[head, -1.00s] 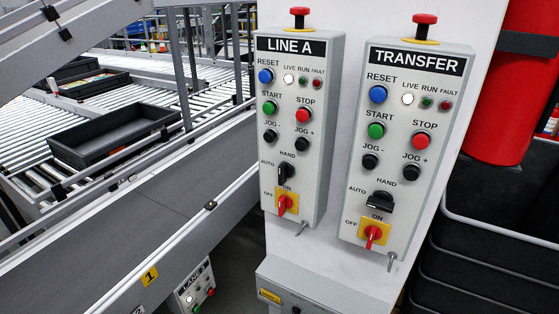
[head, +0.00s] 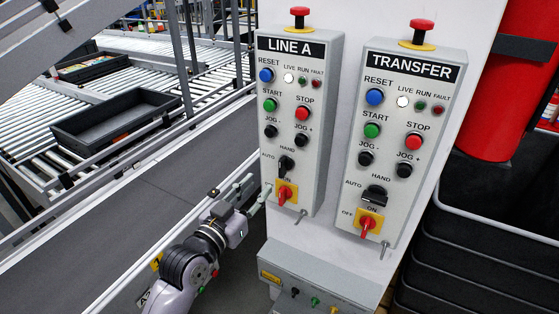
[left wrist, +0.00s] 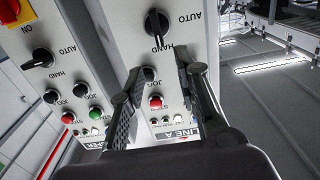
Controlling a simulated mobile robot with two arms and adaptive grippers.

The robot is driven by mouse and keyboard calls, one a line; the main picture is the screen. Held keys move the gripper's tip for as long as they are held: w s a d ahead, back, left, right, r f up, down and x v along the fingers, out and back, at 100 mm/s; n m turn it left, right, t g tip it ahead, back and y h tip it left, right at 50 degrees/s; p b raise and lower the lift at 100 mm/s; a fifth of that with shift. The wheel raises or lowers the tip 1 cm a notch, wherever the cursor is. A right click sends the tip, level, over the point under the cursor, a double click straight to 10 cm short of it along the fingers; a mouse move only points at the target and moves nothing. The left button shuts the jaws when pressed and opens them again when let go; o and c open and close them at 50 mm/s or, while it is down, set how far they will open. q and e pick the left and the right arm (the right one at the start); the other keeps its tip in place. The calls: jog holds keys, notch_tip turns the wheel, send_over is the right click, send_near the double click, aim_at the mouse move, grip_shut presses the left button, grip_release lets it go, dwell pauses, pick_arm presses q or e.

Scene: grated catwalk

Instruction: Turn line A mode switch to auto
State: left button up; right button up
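The LINE A panel (head: 292,130) is a tall grey box. Its black mode switch (head: 286,165) stands upright, with its handle toward HAND; AUTO is printed to its left. In the left wrist view the panel is upside down, and the mode switch (left wrist: 157,24) is near the top, its handle toward HAND. My left gripper (head: 250,190) is left of the panel's lower edge. In the left wrist view its two fingers (left wrist: 158,65) are spread apart with nothing between them, pointing toward the switch, apparently not touching it. My right gripper is not in view.
The similar TRANSFER panel (head: 407,140) stands to the right, its mode switch (head: 375,195) lying crosswise. A red-on-yellow ON/OFF switch (head: 285,193) sits just below LINE A's mode switch. A conveyor side rail (head: 110,215) runs along the left. A junction box (head: 320,280) juts out below.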

aim_at(280, 164)
pick_arm(q)
jog(key=p+x, duration=0.1)
jog(key=x, duration=1)
jog(key=shift+w+d+p, duration=0.1)
jog(key=shift+w+p, duration=0.1)
jog(key=shift+p, duration=0.2)
grip_shut()
